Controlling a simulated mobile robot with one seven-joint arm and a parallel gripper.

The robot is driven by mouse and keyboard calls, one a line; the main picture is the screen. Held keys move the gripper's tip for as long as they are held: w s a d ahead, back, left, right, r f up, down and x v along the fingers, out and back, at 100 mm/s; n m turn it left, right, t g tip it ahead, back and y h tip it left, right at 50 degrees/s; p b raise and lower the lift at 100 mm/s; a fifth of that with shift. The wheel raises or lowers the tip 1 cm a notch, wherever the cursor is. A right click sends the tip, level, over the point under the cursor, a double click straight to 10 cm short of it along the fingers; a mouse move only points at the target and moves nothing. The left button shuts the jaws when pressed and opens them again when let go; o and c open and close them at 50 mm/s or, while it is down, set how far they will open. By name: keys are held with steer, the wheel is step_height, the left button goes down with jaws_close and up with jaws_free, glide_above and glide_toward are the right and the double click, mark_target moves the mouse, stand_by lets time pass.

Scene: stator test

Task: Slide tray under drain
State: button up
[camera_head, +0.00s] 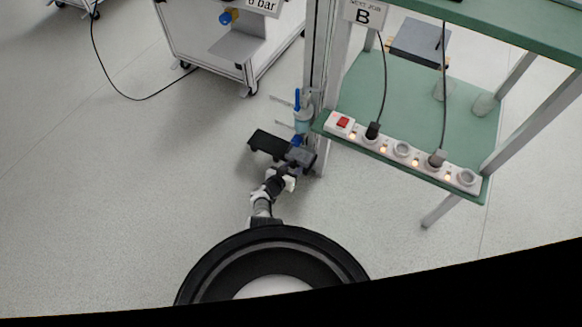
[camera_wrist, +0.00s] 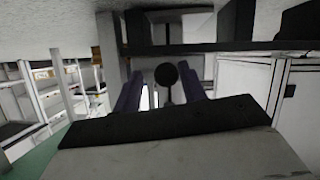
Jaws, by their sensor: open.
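A black tray-like piece (camera_head: 266,142) is low by the foot of the frame's post in the head view, just left of my gripper (camera_head: 300,158). Above it on the post is a unit with a clear bowl (camera_head: 302,118) and blue parts; the drain itself is too small to make out. In the wrist view my gripper (camera_wrist: 163,92) is open, its two bluish fingers apart. A dark round knob on a stem (camera_wrist: 167,75) shows between them; I cannot tell whether it belongs to the tray. Nothing is visibly gripped.
A green-shelved bench (camera_head: 420,85) with a white power strip (camera_head: 402,150) stands right of the post. A white wheeled cabinet (camera_head: 205,45) is at the upper left, with a black cable (camera_head: 125,97) on the floor.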

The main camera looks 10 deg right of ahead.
steer(key=shift+o, duration=0.4)
steer(key=shift+w, duration=0.1)
steer(key=shift+a, duration=0.15)
steer(key=p+v, duration=1)
steer(key=v, duration=0.3)
steer(key=shift+s+r, duration=0.2)
steer(key=shift+s, duration=0.15)
steer(key=shift+a, duration=0.1)
